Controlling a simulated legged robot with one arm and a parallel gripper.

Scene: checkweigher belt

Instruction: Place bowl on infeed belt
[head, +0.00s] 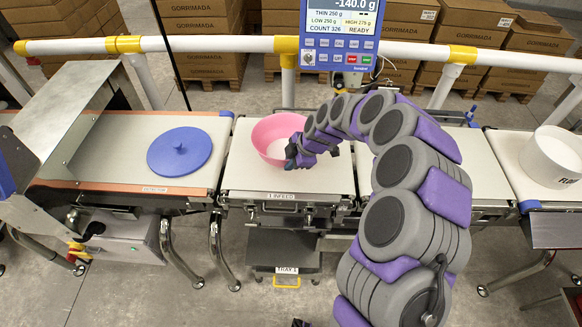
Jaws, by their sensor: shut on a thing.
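A pink bowl (270,137) is at the white infeed belt (245,178), upright, toward its back part. I cannot tell whether its base touches the belt. The belt section carries a "1 INFEED" label on its front edge. My gripper (292,158) is at the bowl's front right rim and is shut on the bowl. The fingertips are small and dark here, and my arm hides part of the bowl's right side.
A blue lid (180,151) lies on the detector belt to the left. A white tub (553,157) stands on the right belt. A blue display (338,32) and a white and yellow rail (220,44) are behind the belts. Cardboard boxes (200,25) stand beyond.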

